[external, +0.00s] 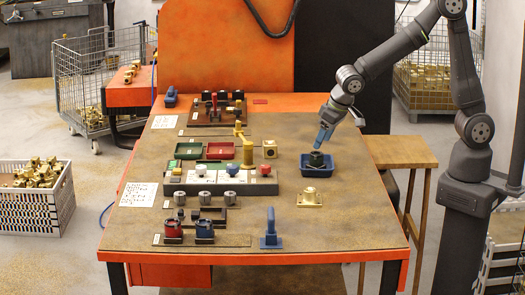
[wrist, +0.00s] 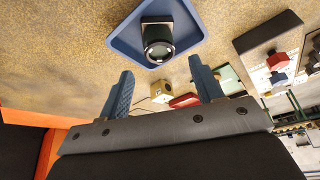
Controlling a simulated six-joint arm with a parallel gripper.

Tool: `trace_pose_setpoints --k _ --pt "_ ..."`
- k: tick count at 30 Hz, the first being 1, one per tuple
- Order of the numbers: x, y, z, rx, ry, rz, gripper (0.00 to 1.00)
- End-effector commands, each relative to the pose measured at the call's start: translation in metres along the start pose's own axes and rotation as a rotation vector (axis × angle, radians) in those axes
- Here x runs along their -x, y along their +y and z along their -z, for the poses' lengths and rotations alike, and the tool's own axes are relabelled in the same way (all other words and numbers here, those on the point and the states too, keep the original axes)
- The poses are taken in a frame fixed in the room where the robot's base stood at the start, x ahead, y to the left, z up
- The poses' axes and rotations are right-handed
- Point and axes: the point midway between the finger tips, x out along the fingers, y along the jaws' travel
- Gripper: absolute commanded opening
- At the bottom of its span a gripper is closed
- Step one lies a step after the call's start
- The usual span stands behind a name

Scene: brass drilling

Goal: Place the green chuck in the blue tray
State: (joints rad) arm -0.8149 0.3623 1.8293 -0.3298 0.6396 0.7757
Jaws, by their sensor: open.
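The dark green chuck (external: 316,160) sits inside the blue tray (external: 318,173), on the right half of the bench. In the wrist view the chuck (wrist: 158,42) shows a dark square body with a round ring, within the walls of the tray (wrist: 122,43). My gripper (external: 321,146) is just above the chuck in the external view. In the wrist view my gripper (wrist: 161,70) has its two blue fingers spread apart with nothing between them. The chuck is apart from both fingers there. Whether it rests flat on the tray floor is hard to tell.
A brass block (external: 310,198) and a blue upright piece (external: 270,230) stand in front of the tray. A grey panel with knobs (external: 222,183), a green tray (external: 189,150) and a red tray (external: 219,150) lie to its left. The bench's right front is clear.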

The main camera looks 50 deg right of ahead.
Motion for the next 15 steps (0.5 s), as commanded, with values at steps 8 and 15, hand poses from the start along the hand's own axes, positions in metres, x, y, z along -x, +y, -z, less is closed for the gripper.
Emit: trace_pose_setpoints --k 8,15 --pt "0.043 -0.001 0.000 0.000 0.002 0.001 0.60" --pt "0.054 0.000 0.000 0.000 -0.001 0.000 0.60"
